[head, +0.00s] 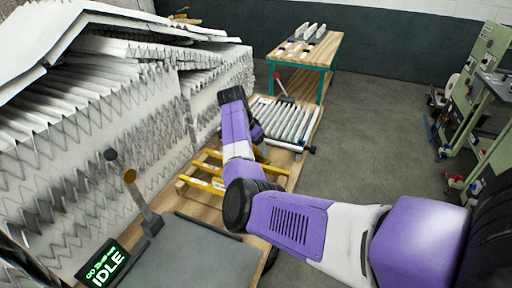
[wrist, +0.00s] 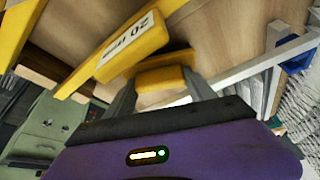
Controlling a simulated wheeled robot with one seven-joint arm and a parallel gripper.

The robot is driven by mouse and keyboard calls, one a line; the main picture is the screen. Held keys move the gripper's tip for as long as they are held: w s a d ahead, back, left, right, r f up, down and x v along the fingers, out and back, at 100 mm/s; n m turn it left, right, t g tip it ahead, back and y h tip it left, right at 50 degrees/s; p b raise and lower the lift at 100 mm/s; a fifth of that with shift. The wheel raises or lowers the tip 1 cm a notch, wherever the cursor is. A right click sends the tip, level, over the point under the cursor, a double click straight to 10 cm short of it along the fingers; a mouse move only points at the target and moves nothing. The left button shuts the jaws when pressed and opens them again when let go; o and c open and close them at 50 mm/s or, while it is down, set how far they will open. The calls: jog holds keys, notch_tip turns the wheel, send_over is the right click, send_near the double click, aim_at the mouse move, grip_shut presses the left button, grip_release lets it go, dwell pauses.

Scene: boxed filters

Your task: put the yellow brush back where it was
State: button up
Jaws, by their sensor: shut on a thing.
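In the wrist view my gripper (wrist: 160,86) has its two grey fingers on either side of a yellow block-like piece, which I take to be the yellow brush (wrist: 165,72). The gripper is shut on it. Its bristles and far end are not clear to see. A yellow rack (head: 196,183) lies on the wooden bench in the head view. In the wrist view a yellow bar with a "20" label (wrist: 135,47) is close to the held piece; I cannot tell whether they touch. In the head view my purple arm hides the fingers and the brush.
Tall stacks of white pleated filters (head: 85,150) stand along the left. A tray of white pleated strips (head: 285,118) lies beyond the rack. A dark plate (head: 200,255) and an "IDLE" display (head: 107,265) are in front. A green-legged table (head: 305,52) stands behind.

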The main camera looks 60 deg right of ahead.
jog(key=o, duration=1.2)
jog(key=shift+f, duration=0.1)
jog(key=b+v, duration=0.2)
jog(key=v, duration=1)
